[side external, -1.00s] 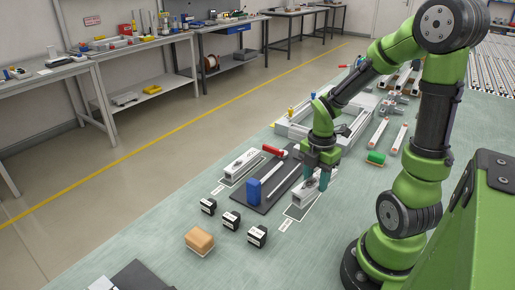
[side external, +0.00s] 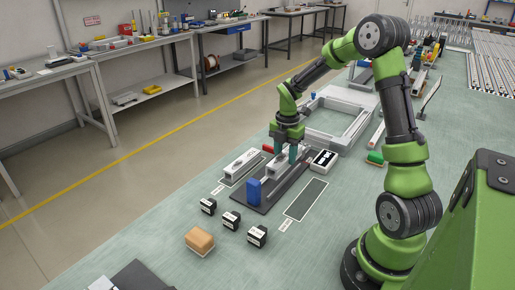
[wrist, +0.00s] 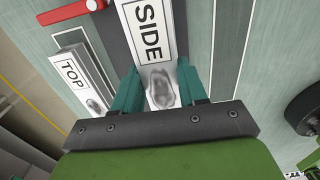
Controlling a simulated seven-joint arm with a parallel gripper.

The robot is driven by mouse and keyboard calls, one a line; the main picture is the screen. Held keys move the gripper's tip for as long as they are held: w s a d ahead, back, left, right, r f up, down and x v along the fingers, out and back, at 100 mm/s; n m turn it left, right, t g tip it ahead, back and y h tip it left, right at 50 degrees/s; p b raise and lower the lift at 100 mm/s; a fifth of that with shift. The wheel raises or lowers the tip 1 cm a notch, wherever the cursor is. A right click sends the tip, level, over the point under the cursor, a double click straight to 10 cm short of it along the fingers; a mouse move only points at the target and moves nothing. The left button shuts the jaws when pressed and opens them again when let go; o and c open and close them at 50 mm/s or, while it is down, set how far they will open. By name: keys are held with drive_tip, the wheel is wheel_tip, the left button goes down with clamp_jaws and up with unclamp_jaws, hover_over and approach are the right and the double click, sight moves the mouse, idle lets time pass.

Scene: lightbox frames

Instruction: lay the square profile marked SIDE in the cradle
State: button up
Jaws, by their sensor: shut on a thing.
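My gripper (side external: 286,153) is shut on the square profile marked SIDE (wrist: 149,32), across its grey patch. In the wrist view the profile runs lengthwise away from the fingers, its label facing up. It is over the cradle on the dark board (side external: 245,208), roughly in line with it. I cannot tell whether it touches the cradle or is just above it. The blue block (side external: 253,191) is at the board's near end, and the red handle (wrist: 66,11) is at its far end. The fingers partly hide the profile in the side view.
The profile marked TOP (wrist: 73,72) lies left of the board. Several small black blocks (side external: 231,220) and a tan block (side external: 200,240) are in front. A black-and-white box (side external: 323,161) stands right of the gripper.

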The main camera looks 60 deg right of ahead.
sight(284, 155)
drive_tip(key=shift+w+d, duration=0.15)
drive_tip(key=shift+w, duration=0.2)
drive_tip(key=shift+f, duration=1.85)
drive_tip(key=shift+f, duration=0.1)
drive_tip(key=o, duration=1.1)
